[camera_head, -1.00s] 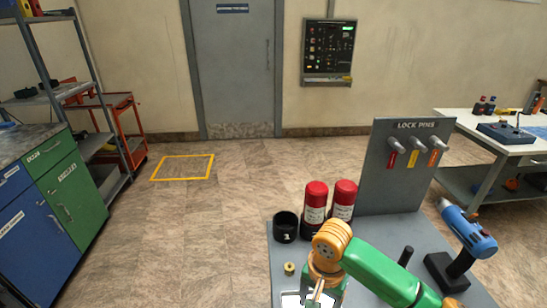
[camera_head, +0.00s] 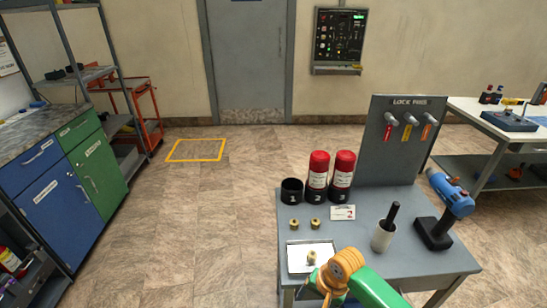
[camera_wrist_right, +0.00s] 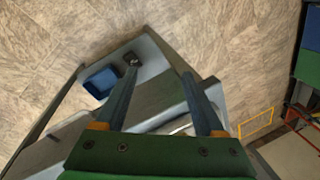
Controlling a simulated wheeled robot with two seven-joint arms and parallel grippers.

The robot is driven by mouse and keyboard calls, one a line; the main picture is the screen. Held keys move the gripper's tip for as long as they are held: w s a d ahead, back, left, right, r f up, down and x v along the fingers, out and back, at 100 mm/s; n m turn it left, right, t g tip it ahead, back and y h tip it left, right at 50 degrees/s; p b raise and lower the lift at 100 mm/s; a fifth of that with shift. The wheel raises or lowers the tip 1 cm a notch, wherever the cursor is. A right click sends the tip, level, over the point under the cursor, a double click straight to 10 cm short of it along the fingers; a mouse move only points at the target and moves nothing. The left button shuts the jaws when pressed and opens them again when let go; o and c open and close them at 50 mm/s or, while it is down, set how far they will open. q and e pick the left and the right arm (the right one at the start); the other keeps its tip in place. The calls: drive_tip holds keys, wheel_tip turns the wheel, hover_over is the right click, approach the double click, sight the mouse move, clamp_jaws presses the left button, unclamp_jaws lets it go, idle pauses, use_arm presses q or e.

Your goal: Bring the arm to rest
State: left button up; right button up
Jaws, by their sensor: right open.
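My right arm, green with an orange joint (camera_head: 345,268), comes in at the bottom edge in the head view, over the near edge of the grey workbench (camera_head: 420,262). Its jaws are not clearly seen there. In the right wrist view my right gripper (camera_wrist_right: 158,68) is open, its two dark fingers apart with nothing between them. Beyond the fingers lie the bench's side and the floor. My left gripper is not in view.
A tray (camera_head: 291,268) with a brass fitting (camera_head: 311,257) lies close to my arm. Open floor (camera_head: 215,230) lies left.

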drive_tip(key=s+d+f+n, duration=0.1)
drive_tip(key=s+d+f, duration=0.2)
drive_tip(key=s+f, duration=0.35)
drive_tip(key=s+d+f+n, duration=0.1)
drive_tip(key=s+d+f, duration=0.15)
drive_tip(key=f, duration=0.75)
drive_tip(key=s+d+f+n+h, duration=0.1)
drive_tip(key=s+f+n, duration=0.2)
drive_tip(key=s, duration=0.9)
drive_tip(key=s+d+f+n+h, duration=0.1)
drive_tip(key=s+d+f+n, duration=0.1)
drive_tip(key=s, duration=0.9)
wheel_tip(320, 180, down, 3)
drive_tip(key=shift+s+d+r+n, duration=0.1)
drive_tip(key=shift+s+d+n, duration=0.2)
drive_tip(key=shift+n, duration=0.4)
drive_tip(key=shift+a, duration=0.1)
